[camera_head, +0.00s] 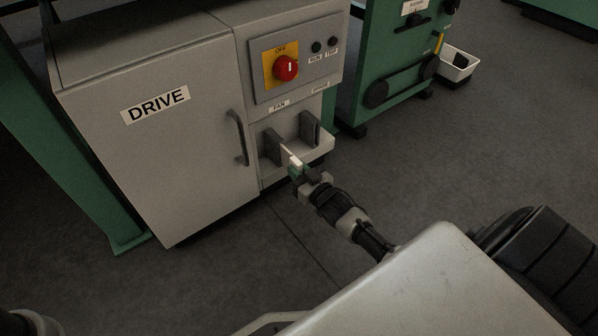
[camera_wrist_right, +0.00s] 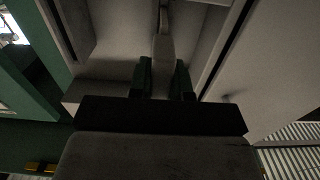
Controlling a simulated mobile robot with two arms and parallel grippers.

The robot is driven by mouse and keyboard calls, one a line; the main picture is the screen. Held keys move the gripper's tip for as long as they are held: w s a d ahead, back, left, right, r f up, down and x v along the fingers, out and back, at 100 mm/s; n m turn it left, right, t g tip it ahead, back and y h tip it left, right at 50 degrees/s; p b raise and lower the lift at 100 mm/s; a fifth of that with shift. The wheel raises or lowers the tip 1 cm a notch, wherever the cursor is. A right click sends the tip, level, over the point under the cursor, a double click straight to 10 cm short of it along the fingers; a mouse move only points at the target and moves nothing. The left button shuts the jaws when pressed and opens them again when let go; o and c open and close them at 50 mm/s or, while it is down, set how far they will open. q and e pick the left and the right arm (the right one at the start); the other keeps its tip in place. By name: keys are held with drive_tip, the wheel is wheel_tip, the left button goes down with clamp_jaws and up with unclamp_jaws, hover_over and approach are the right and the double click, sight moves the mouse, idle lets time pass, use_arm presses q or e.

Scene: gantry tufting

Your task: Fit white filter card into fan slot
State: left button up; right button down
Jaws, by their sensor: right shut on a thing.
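The white filter card (camera_head: 291,157) is in my right gripper (camera_head: 297,172), in front of the small shelf on the grey cabinet. In the right wrist view the card (camera_wrist_right: 163,45) shows as a narrow pale piece between the two green-tipped fingers (camera_wrist_right: 164,80). A label reading FAN (camera_head: 279,106) is on the cabinet above the shelf. Below it stands a dark grey upright piece (camera_head: 271,146), just left of the card. A second dark upright piece (camera_head: 310,129) stands farther right, under another label. I cannot tell whether the card touches a slot. My left gripper does not show.
The cabinet has a DRIVE door (camera_head: 156,105) with a handle (camera_head: 237,138) left of the shelf. A red switch (camera_head: 285,67) on a yellow plate is above. A green machine (camera_head: 385,65) stands to the right, with a white bin (camera_head: 458,65) beyond. The floor in front is clear.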

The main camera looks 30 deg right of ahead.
sight(288, 161)
drive_tip(key=shift+w+a+b, duration=0.15)
drive_tip(key=shift+w+b, duration=0.75)
drive_tip(key=shift+w, duration=1.55)
drive_tip(key=c, duration=1)
unclamp_jaws()
drive_tip(key=shift+s+r+p, duration=0.1)
drive_tip(key=shift+s+p, duration=0.25)
drive_tip(key=s+p, duration=0.2)
drive_tip(key=s, duration=0.1)
drive_tip(key=s+p, duration=0.2)
drive_tip(key=s, duration=0.1)
drive_tip(key=s+p, duration=0.2)
drive_tip(key=s, duration=0.2)
drive_tip(key=shift+d, duration=0.4)
